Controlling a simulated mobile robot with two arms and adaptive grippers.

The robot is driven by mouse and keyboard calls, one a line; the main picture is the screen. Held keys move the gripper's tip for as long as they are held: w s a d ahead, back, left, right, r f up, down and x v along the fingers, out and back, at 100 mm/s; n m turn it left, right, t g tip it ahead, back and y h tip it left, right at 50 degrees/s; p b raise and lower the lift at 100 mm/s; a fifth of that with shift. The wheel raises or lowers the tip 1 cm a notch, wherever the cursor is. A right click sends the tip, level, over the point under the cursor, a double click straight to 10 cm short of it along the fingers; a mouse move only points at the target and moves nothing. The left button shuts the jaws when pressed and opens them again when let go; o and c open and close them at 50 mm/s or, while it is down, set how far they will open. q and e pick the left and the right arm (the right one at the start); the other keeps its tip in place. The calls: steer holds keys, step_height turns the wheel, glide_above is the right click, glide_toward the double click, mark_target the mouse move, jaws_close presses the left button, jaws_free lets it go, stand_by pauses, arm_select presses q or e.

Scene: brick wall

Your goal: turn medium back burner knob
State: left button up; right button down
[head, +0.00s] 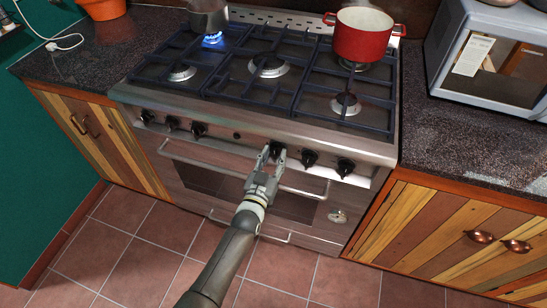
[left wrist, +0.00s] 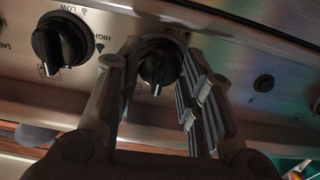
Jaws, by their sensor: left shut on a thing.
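My left gripper (head: 269,158) reaches up to the stove's front panel and is shut on a black knob (head: 278,149), the leftmost of the right-hand group. In the left wrist view the same knob (left wrist: 160,66) sits between the two fingers of my gripper (left wrist: 155,80), with its grip bar pointing down in the picture. The middle right knob (head: 309,158) and the far right knob (head: 345,167) are free; a free neighbouring knob (left wrist: 61,42) shows at left in the wrist view, with LOW and HIGH marks. My right gripper is not in view.
A blue flame (head: 212,40) burns under a dark pot (head: 208,17) at back left. A red pot (head: 362,35) stands at back right. The oven handle (head: 303,192) juts out below the knobs. A microwave (head: 490,55) stands on the right counter. The tiled floor is clear.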

arm_select(q)
steer(key=shift+f+m, duration=0.1)
steer(key=shift+m, duration=0.2)
steer(key=o, duration=0.8)
steer(key=shift+c, duration=0.2)
steer(key=v, duration=1.2)
